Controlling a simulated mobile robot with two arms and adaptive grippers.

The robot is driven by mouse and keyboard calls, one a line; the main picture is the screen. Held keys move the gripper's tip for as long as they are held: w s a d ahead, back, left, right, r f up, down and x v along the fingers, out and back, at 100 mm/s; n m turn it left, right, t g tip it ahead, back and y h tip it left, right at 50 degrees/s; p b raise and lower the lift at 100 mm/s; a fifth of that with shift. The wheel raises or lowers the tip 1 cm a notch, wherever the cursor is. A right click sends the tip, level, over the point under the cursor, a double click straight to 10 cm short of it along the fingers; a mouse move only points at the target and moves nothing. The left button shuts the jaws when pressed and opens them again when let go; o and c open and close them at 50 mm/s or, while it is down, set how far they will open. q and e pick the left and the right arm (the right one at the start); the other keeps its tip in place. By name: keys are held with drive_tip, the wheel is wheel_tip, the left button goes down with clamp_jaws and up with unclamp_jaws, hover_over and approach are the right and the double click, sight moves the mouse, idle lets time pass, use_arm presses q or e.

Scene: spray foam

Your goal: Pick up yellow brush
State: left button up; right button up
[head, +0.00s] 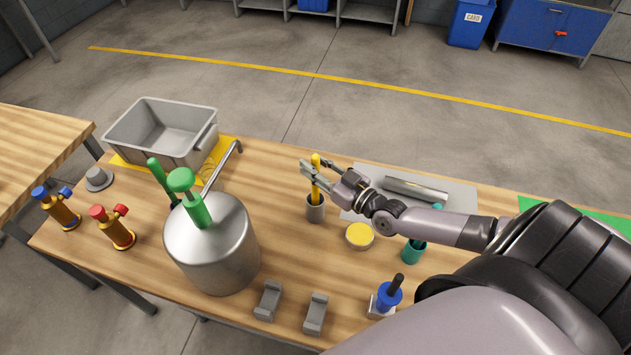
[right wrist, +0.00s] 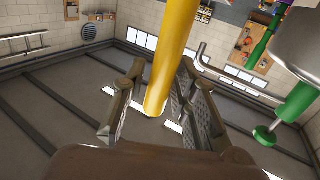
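The yellow brush (head: 315,190) stands upright in a small grey cup (head: 315,208) near the middle of the workbench. My right gripper (head: 316,171) is at the upper part of the brush, with its fingers on either side of the handle. In the right wrist view the yellow handle (right wrist: 172,50) passes between the two open fingers (right wrist: 160,105), with a gap visible beside it. The brush's lower end is hidden inside the cup. My left gripper is not in view.
A yellow-lidded round tin (head: 359,236) and a teal cup (head: 414,251) stand close to the right arm. A large metal sprayer tank (head: 212,250) with green handle is at the left. A grey bin (head: 165,135) sits behind it. A metal cylinder lies on a grey mat (head: 455,197).

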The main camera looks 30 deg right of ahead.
clamp_jaws()
drive_tip(key=shift+r, duration=0.1)
idle(0.3)
